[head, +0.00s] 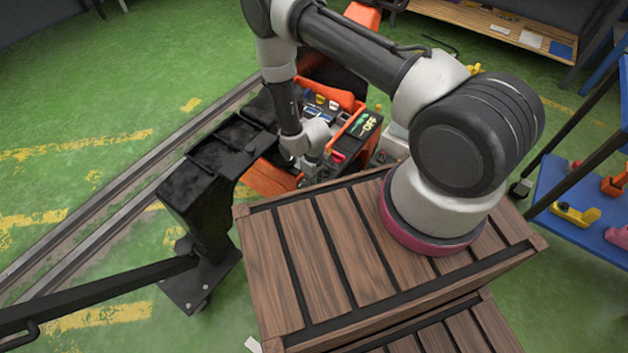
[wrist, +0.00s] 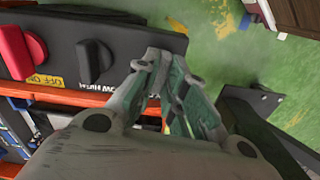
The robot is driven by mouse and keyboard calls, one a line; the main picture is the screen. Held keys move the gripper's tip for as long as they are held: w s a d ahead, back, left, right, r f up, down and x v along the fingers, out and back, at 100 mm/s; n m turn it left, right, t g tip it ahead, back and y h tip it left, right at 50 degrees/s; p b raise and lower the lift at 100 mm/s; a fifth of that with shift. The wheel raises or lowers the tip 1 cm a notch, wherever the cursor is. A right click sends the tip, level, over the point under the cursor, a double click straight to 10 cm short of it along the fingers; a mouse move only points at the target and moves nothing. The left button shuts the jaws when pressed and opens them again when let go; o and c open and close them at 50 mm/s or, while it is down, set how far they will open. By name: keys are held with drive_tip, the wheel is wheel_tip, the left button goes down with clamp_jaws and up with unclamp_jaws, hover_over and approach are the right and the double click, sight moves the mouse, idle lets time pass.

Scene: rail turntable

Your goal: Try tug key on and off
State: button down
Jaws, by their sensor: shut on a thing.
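In the head view my gripper (head: 313,163) is low over the tug, small and partly hidden.
A slatted wooden crate (head: 310,250) stands in front, close to the tug. A black post with a bar (head: 205,215) is at the left. A blue shelf (head: 575,190) with yellow and red items is at the right. The green floor at the left is open around the rails (head: 120,195).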

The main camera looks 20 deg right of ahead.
drive_tip(key=shift+s+d+n, duration=0.1)
drive_tip(key=shift+n, duration=0.5)
drive_tip(key=c, duration=1.5)
unclamp_jaws()
wheel_tip(320, 180, up, 12)
drive_tip(key=shift+r, duration=0.1)
